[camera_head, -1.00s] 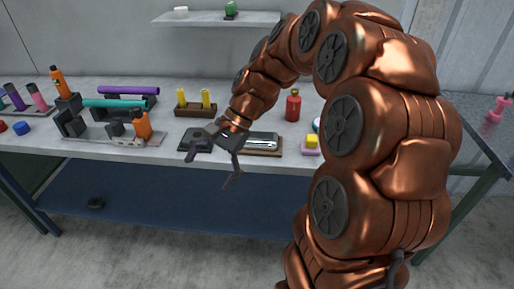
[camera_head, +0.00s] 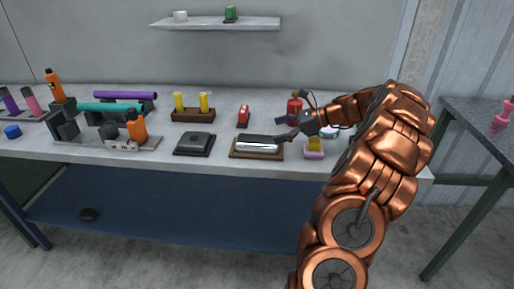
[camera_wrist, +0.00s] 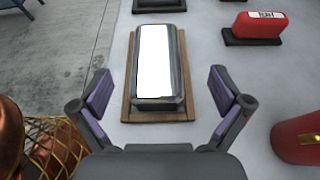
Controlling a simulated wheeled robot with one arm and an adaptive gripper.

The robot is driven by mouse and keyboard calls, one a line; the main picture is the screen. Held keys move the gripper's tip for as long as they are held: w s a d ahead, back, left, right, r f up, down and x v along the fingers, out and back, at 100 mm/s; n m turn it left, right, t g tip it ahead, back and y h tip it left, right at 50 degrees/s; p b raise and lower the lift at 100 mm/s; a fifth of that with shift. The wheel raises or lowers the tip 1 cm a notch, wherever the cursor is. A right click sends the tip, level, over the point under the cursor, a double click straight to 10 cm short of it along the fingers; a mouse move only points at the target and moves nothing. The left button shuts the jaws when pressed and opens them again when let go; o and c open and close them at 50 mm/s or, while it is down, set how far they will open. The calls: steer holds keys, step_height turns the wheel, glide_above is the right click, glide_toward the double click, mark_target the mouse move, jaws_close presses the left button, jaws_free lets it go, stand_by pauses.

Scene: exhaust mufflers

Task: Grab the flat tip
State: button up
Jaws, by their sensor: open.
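A flat chrome piece, which looks like the flat tip, (camera_head: 258,142) lies on a brown wooden board (camera_head: 235,154) near the table's front edge. In the wrist view the flat chrome piece (camera_wrist: 157,65) is straight ahead with a bright white top, its long side pointing away from me. The board (camera_wrist: 130,95) shows around it. My gripper (camera_wrist: 160,92) is open and empty, its two purple-padded fingers on either side of the view and apart from the piece. In the head view my gripper (camera_head: 294,119) is at the right of the piece.
A red canister (camera_head: 294,104) is close to my gripper. A red item (camera_head: 244,114) on a black stand is behind the board. Several tubes stand farther left.

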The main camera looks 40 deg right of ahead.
mark_target(254, 139)
steer(key=shift+x, duration=1.15)
steer(key=shift+s+f+x, duration=0.1)
steer(key=shift+s+x, duration=0.05)
steer(key=shift+x, duration=1.15)
steer(key=shift+s+f+x, duration=0.15)
steer(key=shift+s+x, duration=0.05)
steer(key=shift+x, duration=1.15)
steer(key=shift+a, duration=0.1)
steer(key=shift+c, duration=0.2)
steer(key=c, duration=1.4)
steer(key=shift+r, duration=0.1)
steer(key=shift+c, duration=0.2)
